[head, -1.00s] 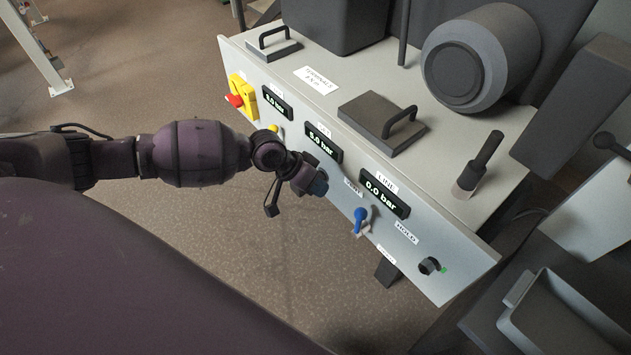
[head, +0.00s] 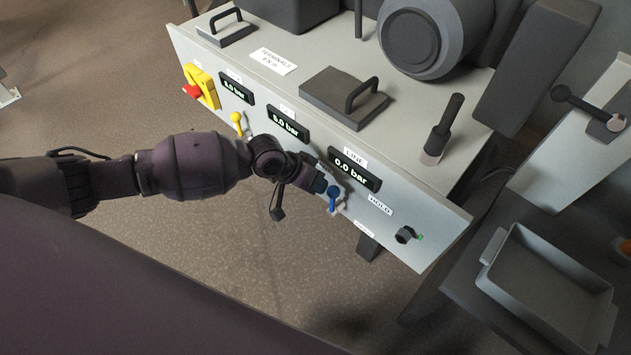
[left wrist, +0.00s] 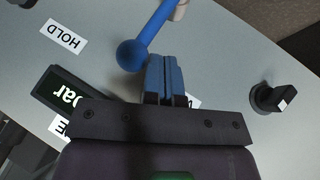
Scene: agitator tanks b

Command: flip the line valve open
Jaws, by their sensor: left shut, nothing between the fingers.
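The line valve is a blue lever (head: 333,198) with a ball end, on the sloped grey panel below the LINE display (head: 354,170), which reads 0.0 bar. In the head view its ball end points up towards the display. In the left wrist view the blue lever (left wrist: 152,32) runs from its pale pivot at the top edge down to its ball. My left gripper (head: 319,185) is just left of the lever in the head view. In the left wrist view its blue fingers (left wrist: 164,78) are shut, empty, and close beside the ball; contact cannot be told. My right gripper is out of view.
A yellow lever (head: 237,120) and a red knob on a yellow plate (head: 203,87) sit further left on the panel. A black knob (head: 405,235) with a green light is to the right. A grey tray (head: 490,262) stands at lower right. Floor in front is clear.

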